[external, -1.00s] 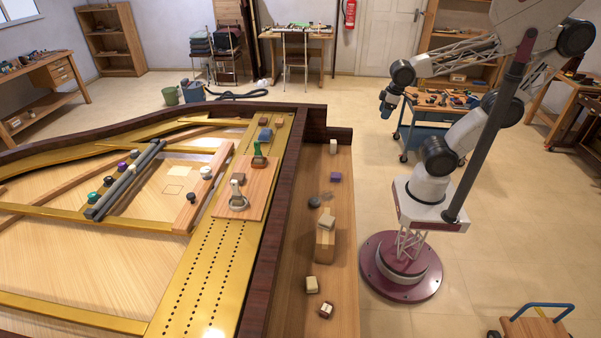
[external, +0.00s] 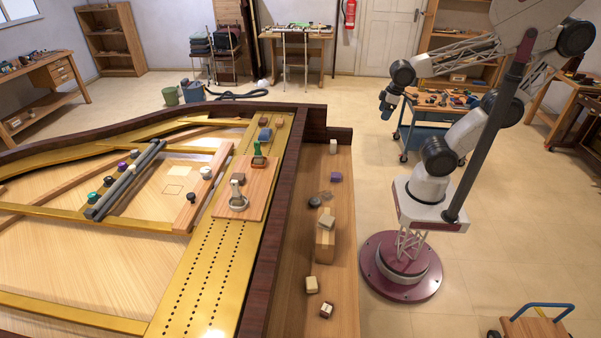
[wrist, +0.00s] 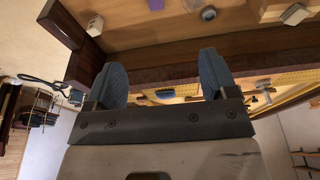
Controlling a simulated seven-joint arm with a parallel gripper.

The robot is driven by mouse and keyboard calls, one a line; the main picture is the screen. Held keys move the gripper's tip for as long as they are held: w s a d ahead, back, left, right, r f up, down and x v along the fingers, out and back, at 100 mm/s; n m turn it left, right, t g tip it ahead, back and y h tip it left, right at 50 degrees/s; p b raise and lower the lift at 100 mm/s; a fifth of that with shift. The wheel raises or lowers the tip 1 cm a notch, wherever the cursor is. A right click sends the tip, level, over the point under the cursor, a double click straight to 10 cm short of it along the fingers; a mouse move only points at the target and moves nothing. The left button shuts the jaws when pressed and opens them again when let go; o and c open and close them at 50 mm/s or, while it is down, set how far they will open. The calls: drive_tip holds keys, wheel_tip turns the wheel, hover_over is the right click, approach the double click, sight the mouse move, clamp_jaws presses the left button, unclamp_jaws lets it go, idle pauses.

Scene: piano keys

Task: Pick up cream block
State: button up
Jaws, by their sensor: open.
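Several cream blocks lie on the wooden ledge: one at the far end (external: 333,146), one on top of a wooden block (external: 327,222), and one near the front (external: 312,284). I cannot tell which one the task means. In the wrist view, a pale block (wrist: 95,25) sits at the upper left by the dark rim, and another (wrist: 295,14) at the upper right. My gripper (external: 385,108) is in the air to the right of the ledge, apart from every block. Its blue fingers (wrist: 163,75) are spread and empty.
A purple block (external: 335,177), a grey disc (external: 314,202), the wooden block (external: 325,243) and a brown block (external: 326,310) share the ledge (external: 340,265). A dark rim (external: 290,190) runs along its left.

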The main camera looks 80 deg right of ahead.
drive_tip(key=w+d+f+m+t+y, duration=0.1)
drive_tip(key=w+d+f+m+y, duration=0.35)
drive_tip(key=w+f+m, duration=0.3)
drive_tip(key=w+d+f+m+t+y, duration=0.2)
drive_tip(key=w+d+f+m+y, duration=0.3)
drive_tip(key=f+m, duration=0.4)
drive_tip(key=m+t+h, duration=0.8)
drive_tip(key=m, duration=1)
approach(333, 144)
drive_tip(key=shift+w+d+f, duration=0.9)
drive_tip(key=shift+d+f, duration=0.15)
drive_tip(key=shift+d, duration=0.15)
drive_tip(key=shift+w, duration=0.1)
drive_tip(key=shift+x, duration=1.25)
drive_tip(key=shift+a, duration=0.1)
drive_tip(key=shift+x, duration=2.55)
